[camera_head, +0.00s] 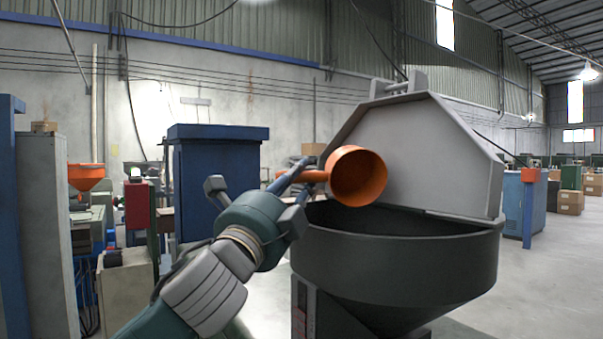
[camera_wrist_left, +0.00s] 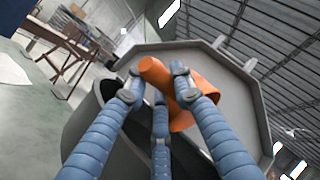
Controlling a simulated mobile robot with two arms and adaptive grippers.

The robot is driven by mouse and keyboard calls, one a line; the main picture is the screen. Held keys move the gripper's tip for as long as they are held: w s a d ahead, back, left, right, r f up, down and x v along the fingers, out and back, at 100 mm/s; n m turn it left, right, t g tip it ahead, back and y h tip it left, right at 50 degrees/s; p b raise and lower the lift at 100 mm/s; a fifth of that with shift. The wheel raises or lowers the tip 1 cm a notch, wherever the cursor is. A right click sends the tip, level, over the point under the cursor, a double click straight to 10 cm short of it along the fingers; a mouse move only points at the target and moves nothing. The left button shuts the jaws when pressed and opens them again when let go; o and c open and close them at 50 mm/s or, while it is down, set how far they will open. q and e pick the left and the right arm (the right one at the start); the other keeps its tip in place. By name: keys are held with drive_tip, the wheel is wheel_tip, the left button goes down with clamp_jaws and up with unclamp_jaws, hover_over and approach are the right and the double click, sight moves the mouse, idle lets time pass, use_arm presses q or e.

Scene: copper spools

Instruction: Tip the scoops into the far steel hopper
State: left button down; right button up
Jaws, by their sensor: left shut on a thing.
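An orange scoop (camera_head: 357,177) is held by its handle in my left gripper (camera_head: 302,183). In the head view its round mouth faces the camera and lower right, above the left rim of the dark steel hopper (camera_head: 395,262). The scoop is tilted on its side; its inside looks empty in the part that shows. In the left wrist view the fingers of my left gripper (camera_wrist_left: 157,92) close around the orange scoop (camera_wrist_left: 183,118). The hopper's grey lid (camera_head: 430,150) stands open behind the scoop. My right gripper is not in view.
A blue cabinet (camera_head: 218,180) stands behind my left arm. A grey cabinet (camera_head: 46,230) is at the far left, near an orange funnel (camera_head: 86,177). Cardboard boxes (camera_head: 571,201) and a blue machine (camera_head: 524,205) stand at the right. The floor right of the hopper is clear.

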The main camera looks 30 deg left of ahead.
use_arm(q)
drive_tip(key=w+a+r+n+g+h+p, duration=0.1)
drive_tip(key=r+n+g+p, duration=0.3)
drive_tip(key=g+p, duration=0.4)
drive_tip(key=w+a+r+n+g+h+p, duration=0.1)
drive_tip(key=w+r+n+g+h+p, duration=0.1)
drive_tip(key=g+p, duration=0.7)
drive_tip(key=shift+w+a+r+n+h+p, duration=0.15)
drive_tip(key=shift+w+r+n+h+p, duration=0.1)
drive_tip(key=shift+r+n+h+p, duration=1)
drive_tip(key=shift+w+a+r+y+p, duration=0.1)
drive_tip(key=shift+r+y+p, duration=0.05)
drive_tip(key=shift+y+p, duration=0.25)
